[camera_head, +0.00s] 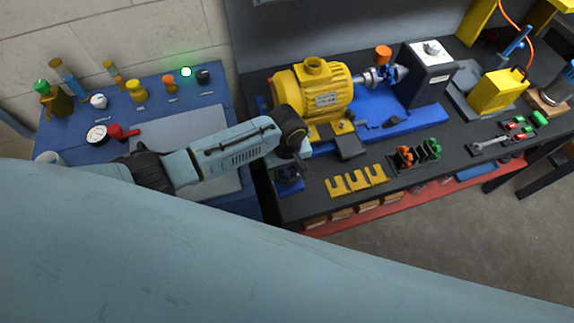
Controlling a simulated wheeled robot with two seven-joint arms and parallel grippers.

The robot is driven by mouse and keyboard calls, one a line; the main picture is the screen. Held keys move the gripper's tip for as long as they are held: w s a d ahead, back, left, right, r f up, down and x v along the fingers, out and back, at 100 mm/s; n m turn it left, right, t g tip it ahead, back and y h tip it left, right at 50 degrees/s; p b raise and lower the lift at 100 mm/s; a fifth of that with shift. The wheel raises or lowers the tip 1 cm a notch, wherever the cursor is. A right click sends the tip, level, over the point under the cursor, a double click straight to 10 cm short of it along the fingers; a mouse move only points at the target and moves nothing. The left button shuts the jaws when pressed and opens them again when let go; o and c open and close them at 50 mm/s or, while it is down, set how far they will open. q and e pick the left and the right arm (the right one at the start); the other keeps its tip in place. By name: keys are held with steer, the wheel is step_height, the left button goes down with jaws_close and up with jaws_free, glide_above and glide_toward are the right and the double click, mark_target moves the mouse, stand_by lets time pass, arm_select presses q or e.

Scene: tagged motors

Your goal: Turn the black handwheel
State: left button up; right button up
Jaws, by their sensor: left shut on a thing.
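My left gripper (303,168) reaches in from the left over the front left corner of the black workbench (310,207). It points down, just in front of the yellow motor (325,90). It is shut on what appears to be the black handwheel (287,174), a dark part above a small blue block (290,186). The wrist and fingers hide most of the wheel, so its rim and turn angle cannot be made out. My right gripper is not in view.
The motor sits on a blue base (418,116) beside a dark grey box (427,75). Yellow slotted plates (358,183) and a small black rack (416,158) lie along the front. A blue table (72,140) with several knobs and a lit green lamp (186,71) stands left.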

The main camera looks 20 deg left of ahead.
arm_select(q)
steer(key=m, duration=0.4)
steer(key=shift+m, duration=0.4)
steer(key=m, duration=0.4)
steer(key=shift+m, duration=0.3)
steer(key=m, duration=1.3)
steer(key=shift+r+m, duration=0.1)
steer(key=shift+m, duration=0.2)
steer(key=m, duration=1.4)
steer(key=m+b, duration=0.2)
steer(key=m, duration=0.4)
steer(key=shift+m, duration=0.4)
steer(key=m+b, duration=0.2)
steer(key=m, duration=0.4)
steer(key=m+b, duration=0.2)
steer(key=shift+f+m, duration=0.2)
steer(key=shift+m, duration=0.1)
steer(key=m+b, duration=0.2)
steer(key=b, duration=0.1)
steer(key=shift+r+m, duration=0.15)
steer(key=shift+m, duration=0.15)
